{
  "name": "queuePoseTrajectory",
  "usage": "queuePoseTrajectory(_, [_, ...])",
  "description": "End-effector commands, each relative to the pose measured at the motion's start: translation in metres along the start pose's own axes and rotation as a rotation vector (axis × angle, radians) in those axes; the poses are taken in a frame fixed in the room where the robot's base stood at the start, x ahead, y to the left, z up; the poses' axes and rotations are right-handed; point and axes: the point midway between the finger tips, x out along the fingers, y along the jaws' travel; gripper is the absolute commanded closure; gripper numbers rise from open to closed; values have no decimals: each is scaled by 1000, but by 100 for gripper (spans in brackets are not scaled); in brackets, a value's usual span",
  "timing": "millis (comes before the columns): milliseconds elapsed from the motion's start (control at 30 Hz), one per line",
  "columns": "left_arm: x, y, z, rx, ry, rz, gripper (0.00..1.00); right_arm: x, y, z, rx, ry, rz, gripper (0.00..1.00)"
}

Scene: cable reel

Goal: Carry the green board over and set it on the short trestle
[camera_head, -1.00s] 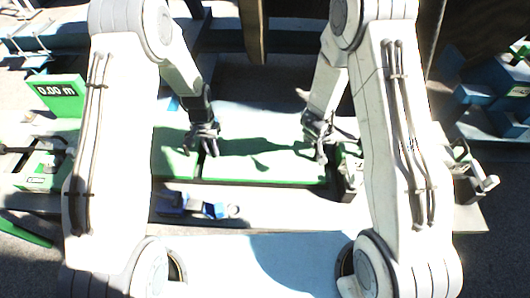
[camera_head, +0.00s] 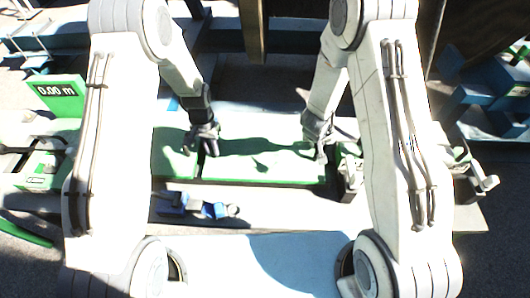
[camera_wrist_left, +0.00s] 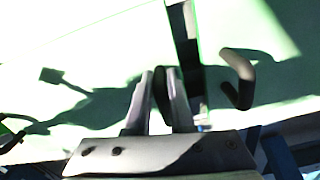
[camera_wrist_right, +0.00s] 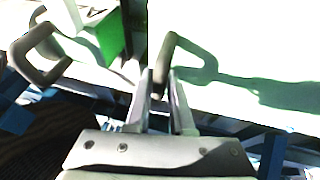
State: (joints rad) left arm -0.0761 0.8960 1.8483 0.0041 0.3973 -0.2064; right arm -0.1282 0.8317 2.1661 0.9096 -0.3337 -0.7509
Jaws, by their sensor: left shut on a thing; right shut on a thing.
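The green board (camera_head: 270,168) lies lengthwise in front of me, pale and glaring on top with a darker green near edge. My left gripper (camera_head: 205,150) is at its left end, beside a dark gap. In the left wrist view the fingers (camera_wrist_left: 163,88) are shut on a narrow dark piece, likely a handle. My right gripper (camera_head: 320,152) is at the board's right end. In the right wrist view its fingers (camera_wrist_right: 160,88) are shut on the end of a bent grey handle (camera_wrist_right: 190,52). I cannot tell whether the board is lifted, nor surely which stand is the short trestle.
A blue clamp-like tool (camera_head: 200,207) lies in front of the board. Grey hardware (camera_head: 350,175) stands close by the board's right end. Blue frames (camera_head: 495,90) stand at far right.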

Motion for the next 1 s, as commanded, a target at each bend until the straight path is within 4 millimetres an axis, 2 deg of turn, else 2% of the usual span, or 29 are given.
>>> queuePoseTrajectory(733, [-3, 1, -1, 3, 1, 0, 100, -2, 0, -3, 1, 5, -1, 100])
queuePoseTrajectory(1000, [-19, 1, 0, 3, 0, 0, 100, -17, 3, -9, 1, 4, -1, 100])
